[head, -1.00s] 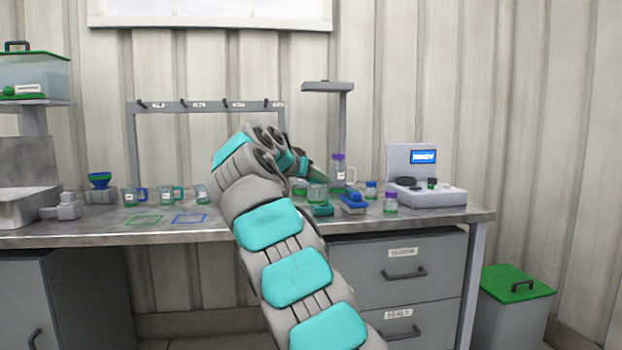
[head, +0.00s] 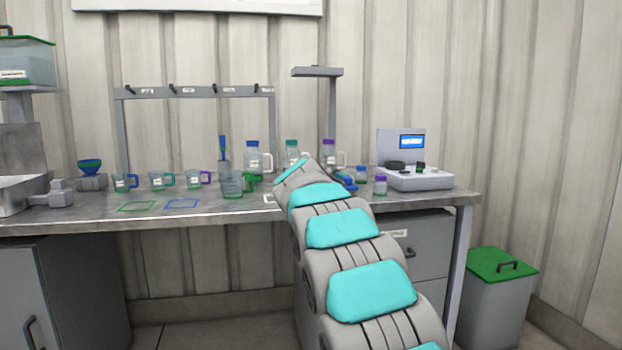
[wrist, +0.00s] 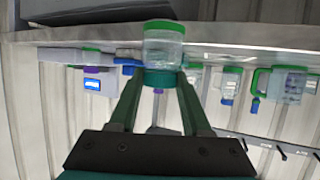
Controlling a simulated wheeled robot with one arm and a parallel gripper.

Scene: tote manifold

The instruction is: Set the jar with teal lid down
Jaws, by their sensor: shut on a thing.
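The jar with teal lid (wrist: 163,48) shows in the wrist view, which appears upside down. It has a clear body and a green band at its base, and its teal lid (wrist: 160,78) is between my fingertips. My gripper (wrist: 160,84) is shut on the jar at the lid. The bench top (wrist: 230,38) is close to the jar's base, but I cannot tell whether they touch. In the head view my arm hides the gripper and the jar; the bench (head: 110,212) runs across it.
Bottles with blue (head: 253,158), teal (head: 291,152) and purple (head: 328,153) lids stand at the back. A purple-lidded jar (head: 380,186) stands right of my arm, before a display device (head: 425,178). Mugs (head: 160,181) stand left. Green (head: 138,206) and blue (head: 182,204) outlines lie clear.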

